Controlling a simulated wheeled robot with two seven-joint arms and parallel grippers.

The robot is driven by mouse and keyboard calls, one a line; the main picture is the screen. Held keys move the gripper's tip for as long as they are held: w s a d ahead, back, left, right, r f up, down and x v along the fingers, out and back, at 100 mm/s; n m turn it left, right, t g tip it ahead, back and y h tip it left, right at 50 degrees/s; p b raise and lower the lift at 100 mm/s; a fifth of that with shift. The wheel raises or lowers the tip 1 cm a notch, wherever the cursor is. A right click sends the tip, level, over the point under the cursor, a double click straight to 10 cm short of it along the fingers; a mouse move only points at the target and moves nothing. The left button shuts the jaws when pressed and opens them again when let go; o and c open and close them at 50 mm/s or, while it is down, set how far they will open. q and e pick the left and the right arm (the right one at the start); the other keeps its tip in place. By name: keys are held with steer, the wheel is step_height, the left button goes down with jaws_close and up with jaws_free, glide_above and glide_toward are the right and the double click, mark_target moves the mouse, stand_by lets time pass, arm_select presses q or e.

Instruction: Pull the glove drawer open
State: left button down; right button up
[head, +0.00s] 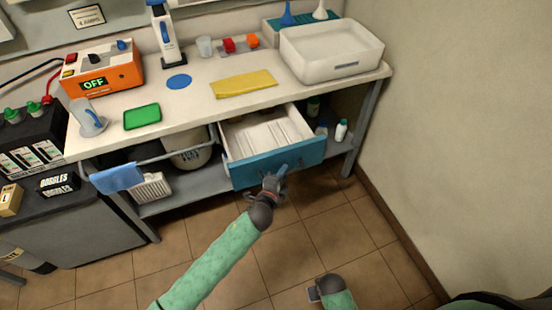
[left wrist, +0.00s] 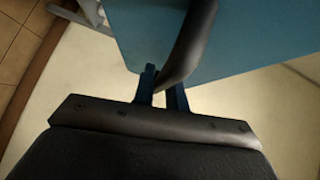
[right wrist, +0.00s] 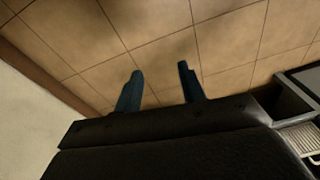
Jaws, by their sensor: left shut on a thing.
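The glove drawer (head: 250,171) is a blue-fronted drawer under the workbench, pulled out, with white contents (head: 262,136) showing inside. Its blue front also fills the top of the left wrist view (left wrist: 245,40). A dark bar handle (left wrist: 190,42) stands off the front. My left gripper (head: 279,176) is at the drawer front, and in the left wrist view its fingers (left wrist: 162,92) are shut around the handle. My right gripper (right wrist: 160,88) is away from the drawer, over the tiled floor, with its fingers apart and nothing between them.
The workbench top (head: 205,107) holds an orange charger (head: 103,72), a green tray (head: 142,116), a yellow cloth (head: 243,84) and a white basin (head: 331,52). A blue cloth (head: 117,177) hangs on a rail left of the drawer. The tiled floor (head: 330,225) before the drawer is clear.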

arm_select(q)
steer(key=s, duration=0.2)
steer(key=s+d, duration=0.1)
steer(key=s, duration=0.1)
steer(key=shift+s+d, duration=0.2)
steer(key=shift+s, duration=0.05)
arm_select(e)
steer(key=shift+a+r, duration=0.2)
steer(key=shift+r, duration=0.35)
steer(key=shift+f, duration=0.1)
arm_select(q)
steer(key=c, duration=1.4)
jaws_free()
steer(key=shift+c, duration=0.2)
arm_select(e)
steer(key=shift+w+d, duration=0.1)
